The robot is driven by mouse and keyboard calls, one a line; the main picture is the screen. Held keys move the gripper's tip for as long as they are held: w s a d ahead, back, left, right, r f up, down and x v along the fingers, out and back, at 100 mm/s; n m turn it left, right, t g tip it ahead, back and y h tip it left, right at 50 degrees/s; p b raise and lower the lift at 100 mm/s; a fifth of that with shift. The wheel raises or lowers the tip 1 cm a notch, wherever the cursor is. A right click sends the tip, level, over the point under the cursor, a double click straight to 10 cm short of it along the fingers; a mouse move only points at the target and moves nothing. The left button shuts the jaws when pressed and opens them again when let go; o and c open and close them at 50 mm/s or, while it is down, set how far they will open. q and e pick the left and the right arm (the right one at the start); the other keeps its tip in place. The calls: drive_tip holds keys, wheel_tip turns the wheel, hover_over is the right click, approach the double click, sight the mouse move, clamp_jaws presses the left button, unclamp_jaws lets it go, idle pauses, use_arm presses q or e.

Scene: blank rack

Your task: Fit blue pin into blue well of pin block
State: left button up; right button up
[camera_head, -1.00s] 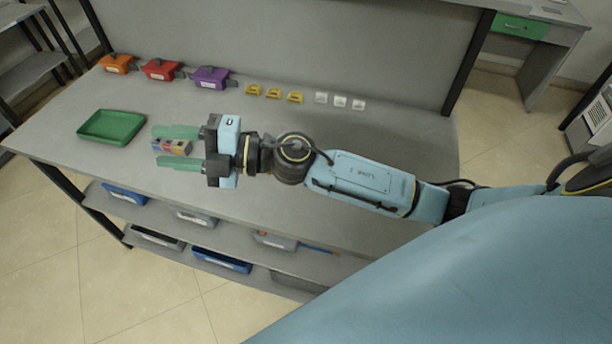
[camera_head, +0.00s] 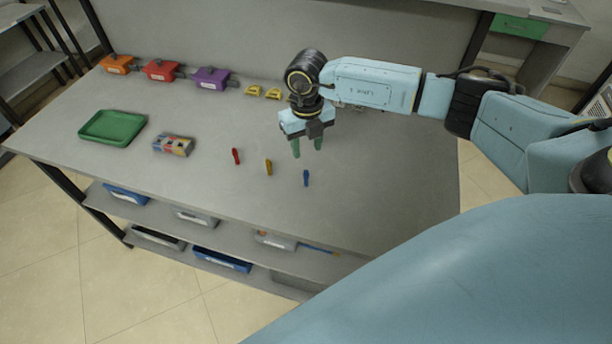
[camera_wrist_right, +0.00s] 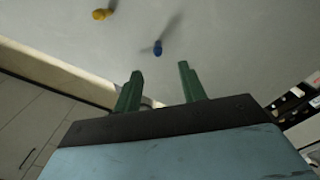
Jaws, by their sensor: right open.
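The blue pin (camera_head: 306,178) stands on the grey table, right of the yellow pin (camera_head: 268,167) and the red pin (camera_head: 236,156). The pin block (camera_head: 173,146) sits farther left, with coloured sections on its top; its wells are too small to make out. My right gripper (camera_head: 308,147) is open and empty, pointing down above the table just behind the blue pin. In the right wrist view the blue pin (camera_wrist_right: 157,47) shows beyond and between the two green fingers (camera_wrist_right: 160,88), apart from them; the yellow pin (camera_wrist_right: 101,14) is up and left. My left gripper is not in view.
A green tray (camera_head: 113,127) lies left of the pin block. Orange (camera_head: 118,64), red (camera_head: 160,70) and purple (camera_head: 212,78) boxes and yellow pieces (camera_head: 263,92) line the back. The table is clear around the pins. Bins fill the shelf below.

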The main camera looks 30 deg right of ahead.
hover_over(306, 171)
wheel_tip(306, 171, down, 4)
drive_tip(key=shift+w+d+f, duration=0.1)
drive_tip(key=shift+d+f, duration=0.05)
drive_tip(key=shift+f, duration=0.05)
wheel_tip(306, 171, down, 4)
drive_tip(key=shift+f+p, duration=0.1)
drive_tip(key=shift+p, duration=0.6)
drive_tip(key=shift+f, duration=0.5)
clamp_jaws()
